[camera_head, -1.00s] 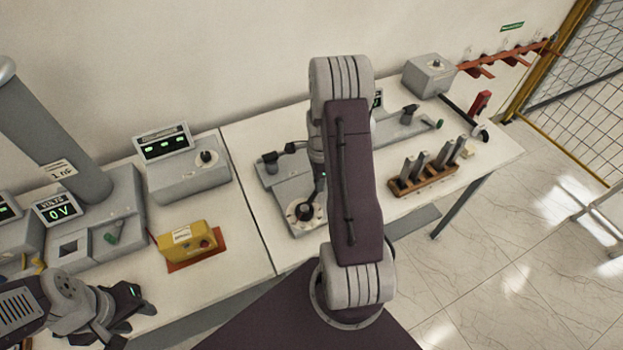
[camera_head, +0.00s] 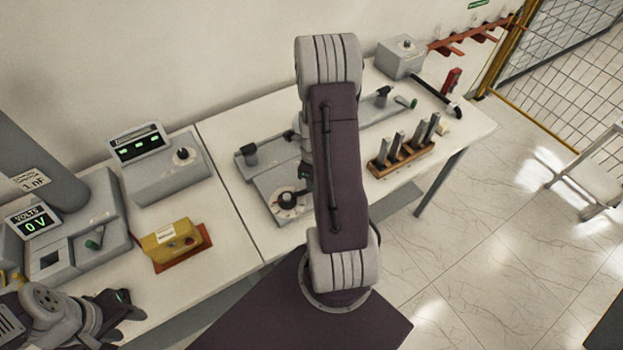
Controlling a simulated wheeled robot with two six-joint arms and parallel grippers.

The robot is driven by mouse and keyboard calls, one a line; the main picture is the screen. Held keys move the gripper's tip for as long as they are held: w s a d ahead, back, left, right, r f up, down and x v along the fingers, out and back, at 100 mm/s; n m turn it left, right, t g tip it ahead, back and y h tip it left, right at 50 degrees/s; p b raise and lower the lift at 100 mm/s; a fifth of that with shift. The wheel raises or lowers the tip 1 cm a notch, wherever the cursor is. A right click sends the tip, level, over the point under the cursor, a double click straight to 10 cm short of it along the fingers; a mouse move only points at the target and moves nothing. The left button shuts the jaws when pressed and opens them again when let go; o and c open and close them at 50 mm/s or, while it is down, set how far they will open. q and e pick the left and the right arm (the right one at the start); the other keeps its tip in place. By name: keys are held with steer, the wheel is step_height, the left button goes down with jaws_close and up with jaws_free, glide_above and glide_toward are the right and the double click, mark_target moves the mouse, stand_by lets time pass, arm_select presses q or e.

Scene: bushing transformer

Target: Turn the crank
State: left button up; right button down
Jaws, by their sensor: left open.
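A grey bench device carries a dial plate with a dark knob (camera_head: 288,200) at its near end; which part is the crank, I cannot tell for sure. My right arm crosses the middle of the view and covers the centre of this device. Part of the right gripper (camera_head: 305,172) shows just left of the arm, above the dial; its fingertips are hidden. My left gripper (camera_head: 125,305) is open and empty at the lower left, near the bench's front edge, far from the dial.
A yellow button box (camera_head: 171,240), a voltmeter (camera_head: 34,224) and a display unit with a knob (camera_head: 165,170) stand on the left bench. A wooden rack (camera_head: 400,160) with metal pieces and a grey box (camera_head: 400,58) stand on the right.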

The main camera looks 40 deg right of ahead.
steer(key=shift+s+a, duration=0.15)
steer(key=shift+s, duration=0.25)
steer(key=c, duration=1.3)
jaws_free()
steer(key=shift+a, duration=0.1)
steer(key=shift+w+r, duration=0.1)
steer(key=shift+r, duration=0.15)
step_height(320, 180, up, 9)
steer(key=shift+f+b, duration=0.2)
steer(key=shift+b, duration=0.25)
